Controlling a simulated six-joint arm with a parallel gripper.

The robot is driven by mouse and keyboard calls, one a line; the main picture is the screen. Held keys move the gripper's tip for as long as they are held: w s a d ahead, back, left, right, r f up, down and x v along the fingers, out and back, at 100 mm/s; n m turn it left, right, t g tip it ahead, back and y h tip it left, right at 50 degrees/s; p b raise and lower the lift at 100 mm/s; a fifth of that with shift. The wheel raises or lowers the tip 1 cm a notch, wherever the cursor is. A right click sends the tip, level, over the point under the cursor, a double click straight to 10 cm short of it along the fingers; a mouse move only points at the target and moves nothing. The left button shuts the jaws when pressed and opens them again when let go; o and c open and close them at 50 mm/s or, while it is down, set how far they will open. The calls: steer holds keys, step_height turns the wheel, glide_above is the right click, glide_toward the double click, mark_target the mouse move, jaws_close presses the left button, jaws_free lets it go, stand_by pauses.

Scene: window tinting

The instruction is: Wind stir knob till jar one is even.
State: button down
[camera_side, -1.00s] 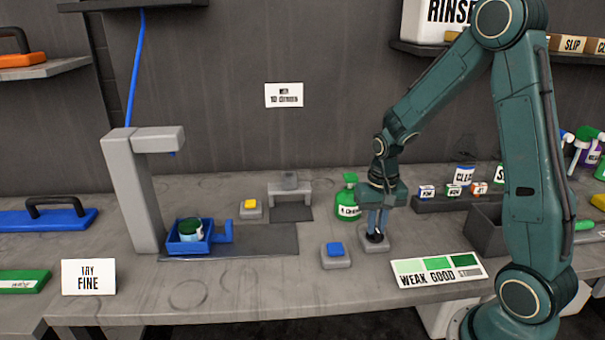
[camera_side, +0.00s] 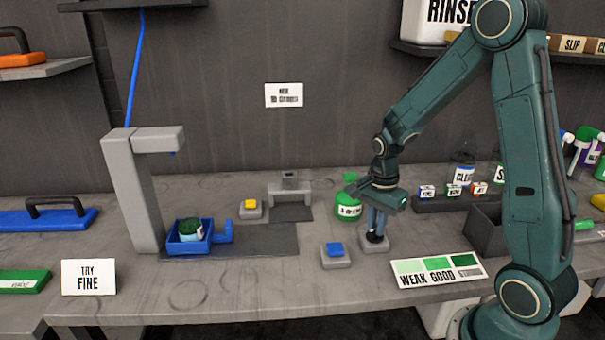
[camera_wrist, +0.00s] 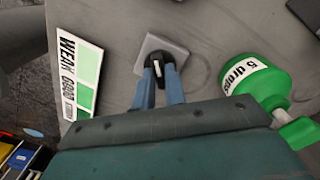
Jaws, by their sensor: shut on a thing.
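My gripper (camera_side: 375,234) points down at the front right and is shut on the black stir knob (camera_wrist: 158,62), which has a white mark and sits on a grey square base (camera_side: 372,248). In the wrist view its two blue fingers (camera_wrist: 158,80) hold the knob from both sides. A small jar (camera_side: 190,230) with green contents and a pale label stands in the blue holder (camera_side: 203,246) under the grey stand at the left. The jar is too small to tell how even its contents are.
A green dropper bottle (camera_wrist: 258,80) stands close beside my gripper. A blue button (camera_side: 335,249) and a yellow button (camera_side: 250,204) are on the bench. The WEAK/GOOD shade card (camera_side: 438,270) lies at the front right. A TRY FINE sign (camera_side: 88,277) stands at the left.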

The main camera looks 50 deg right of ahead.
steer(key=m, duration=0.5)
steer(key=shift+m, duration=0.3)
steer(key=m, duration=0.4)
steer(key=shift+m, duration=0.4)
steer(key=c, duration=1.4)
jaws_free()
steer(key=shift+c, duration=0.2)
steer(key=shift+r, duration=0.1)
step_height(320, 180, up, 14)
steer(key=shift+a, duration=0.1)
